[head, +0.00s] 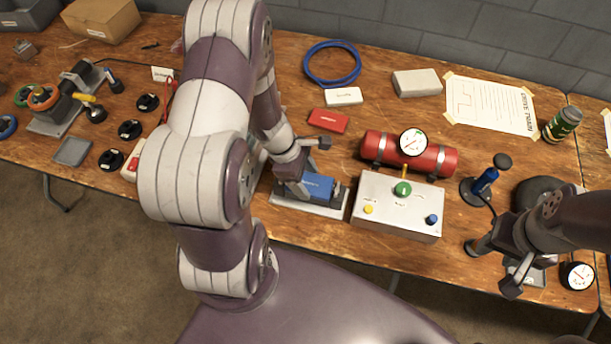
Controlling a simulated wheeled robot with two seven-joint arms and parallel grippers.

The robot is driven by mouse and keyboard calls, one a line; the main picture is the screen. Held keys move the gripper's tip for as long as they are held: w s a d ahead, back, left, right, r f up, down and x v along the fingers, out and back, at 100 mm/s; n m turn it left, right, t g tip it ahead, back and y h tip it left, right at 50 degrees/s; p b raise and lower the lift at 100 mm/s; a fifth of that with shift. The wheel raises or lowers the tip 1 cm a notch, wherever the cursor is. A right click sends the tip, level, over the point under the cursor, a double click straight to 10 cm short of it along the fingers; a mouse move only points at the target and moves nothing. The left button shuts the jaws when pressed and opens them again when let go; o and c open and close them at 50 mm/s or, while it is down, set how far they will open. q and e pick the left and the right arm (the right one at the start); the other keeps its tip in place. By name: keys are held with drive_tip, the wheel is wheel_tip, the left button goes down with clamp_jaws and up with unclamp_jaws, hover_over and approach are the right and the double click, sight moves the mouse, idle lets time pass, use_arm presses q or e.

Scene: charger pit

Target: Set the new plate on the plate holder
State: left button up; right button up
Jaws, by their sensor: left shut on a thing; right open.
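My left gripper (308,168) is low over the table at the middle. It is shut at a blue block (318,187) with a pale label; the fingers partly hide where they grip. The block is at a grey metal base (325,210) near the front edge; I cannot tell whether it rests on it. My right gripper (493,270) is open, over the front right of the table. A small grey plate-like piece (534,277) shows partly behind it. Another flat grey square plate (72,151) lies at the far left. I cannot tell which piece is the new plate or its holder.
A control box (388,228) with coloured knobs stands right of the base. Behind it is a red cylinder (432,157) with a gauge. A blue pump-like stand (484,184) and a loose gauge (578,276) are at right. A blue cable coil (332,82) lies behind.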

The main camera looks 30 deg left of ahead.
use_arm(q)
drive_tip(key=shift+f+b, duration=0.45)
drive_tip(key=shift+f, duration=0.1)
drive_tip(key=o, duration=1.2)
drive_tip(key=shift+c, duration=0.2)
drive_tip(key=p+v, duration=0.3)
drive_tip(key=v, duration=0.9)
drive_tip(key=shift+r, duration=0.4)
drive_tip(key=shift+a, duration=0.1)
